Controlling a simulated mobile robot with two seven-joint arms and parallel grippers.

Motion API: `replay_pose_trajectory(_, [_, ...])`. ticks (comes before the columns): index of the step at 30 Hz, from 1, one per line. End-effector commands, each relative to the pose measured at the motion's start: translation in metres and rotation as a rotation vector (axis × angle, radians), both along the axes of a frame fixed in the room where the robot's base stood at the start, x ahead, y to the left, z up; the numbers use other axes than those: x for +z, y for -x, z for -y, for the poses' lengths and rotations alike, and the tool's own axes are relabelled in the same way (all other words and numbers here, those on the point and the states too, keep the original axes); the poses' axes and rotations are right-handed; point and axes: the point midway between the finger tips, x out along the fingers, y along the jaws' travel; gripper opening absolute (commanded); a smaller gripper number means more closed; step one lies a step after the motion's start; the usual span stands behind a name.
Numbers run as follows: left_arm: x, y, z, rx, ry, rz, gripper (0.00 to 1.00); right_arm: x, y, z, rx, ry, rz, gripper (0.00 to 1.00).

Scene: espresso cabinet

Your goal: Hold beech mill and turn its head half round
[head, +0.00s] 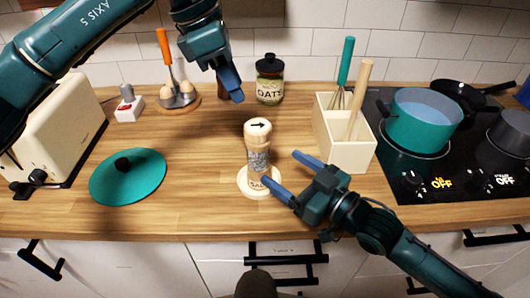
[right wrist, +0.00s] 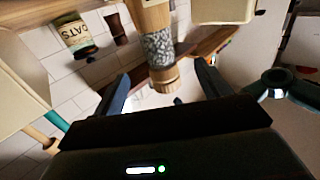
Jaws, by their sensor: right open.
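The beech mill (head: 259,160) stands upright on a round pale coaster (head: 243,187) in the middle of the counter. Its beech head (head: 257,129) bears a black arrow pointing right, and its clear middle shows grey grains. My right gripper (head: 292,174) is open just right of the mill, low down, with one finger near the mill's base and the other behind to the right. In the right wrist view the mill (right wrist: 158,48) appears between the two spread fingers, not clasped. My left gripper (head: 232,88) hangs above and behind the mill, apart from it; its finger gap is hidden.
An oats jar (head: 269,82) stands behind the mill. A cream utensil box (head: 343,143) is close right of it, beside the hob with a teal pot (head: 423,119). A teal lid (head: 128,180) lies left, near a toaster (head: 62,115). Counter between lid and mill is clear.

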Motion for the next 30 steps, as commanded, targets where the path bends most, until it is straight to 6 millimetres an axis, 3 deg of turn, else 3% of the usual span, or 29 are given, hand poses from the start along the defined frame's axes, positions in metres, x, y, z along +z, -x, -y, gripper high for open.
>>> replay_pose_trajectory(9, [0.000,0.000,0.000,0.000,0.000,0.000,0.36,0.001,-0.046,-0.046,0.000,-0.005,0.001,0.76])
replay_pose_trajectory(15, [0.000,0.000,0.000,0.000,0.000,0.000,0.36,0.001,-0.065,-0.065,0.000,-0.005,-0.001,0.76])
replay_pose_trajectory(30, [0.000,0.000,0.000,0.000,0.000,0.000,0.36,0.000,-0.073,-0.073,0.000,-0.004,-0.002,0.73])
